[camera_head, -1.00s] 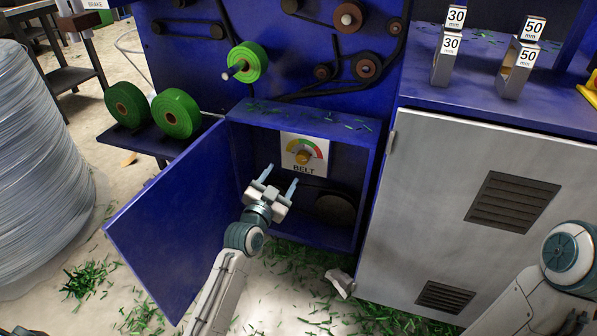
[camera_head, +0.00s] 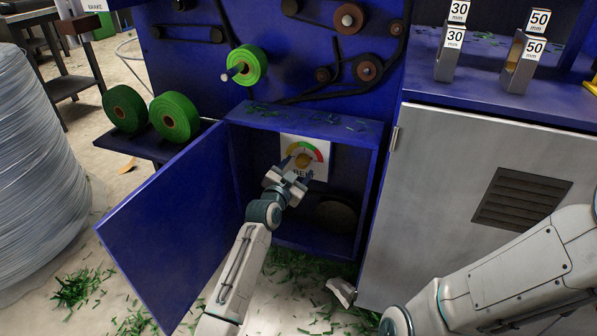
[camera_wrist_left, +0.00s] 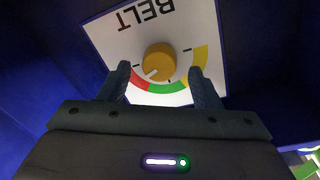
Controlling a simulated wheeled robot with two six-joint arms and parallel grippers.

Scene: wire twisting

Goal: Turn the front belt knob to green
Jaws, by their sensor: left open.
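The yellow belt knob (camera_head: 304,160) sits at the centre of a white BELT dial plate (camera_head: 319,149) inside the open blue cabinet. In the left wrist view the knob (camera_wrist_left: 158,60) is seen upside down. Its white mark points down-left, towards the red band (camera_wrist_left: 138,82), near the green band (camera_wrist_left: 166,88). The yellow band (camera_wrist_left: 200,58) is on the right. My left gripper (camera_head: 296,169) is open in front of the dial. In the wrist view its fingers (camera_wrist_left: 160,74) stand on either side of the knob, apart from it. My right gripper is out of view.
The blue cabinet door (camera_head: 170,230) stands open at the left of my left arm. A grey vented cabinet (camera_head: 430,190) is on the right. Green spools (camera_head: 175,115) sit on a shelf at the left. Green scraps litter the floor.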

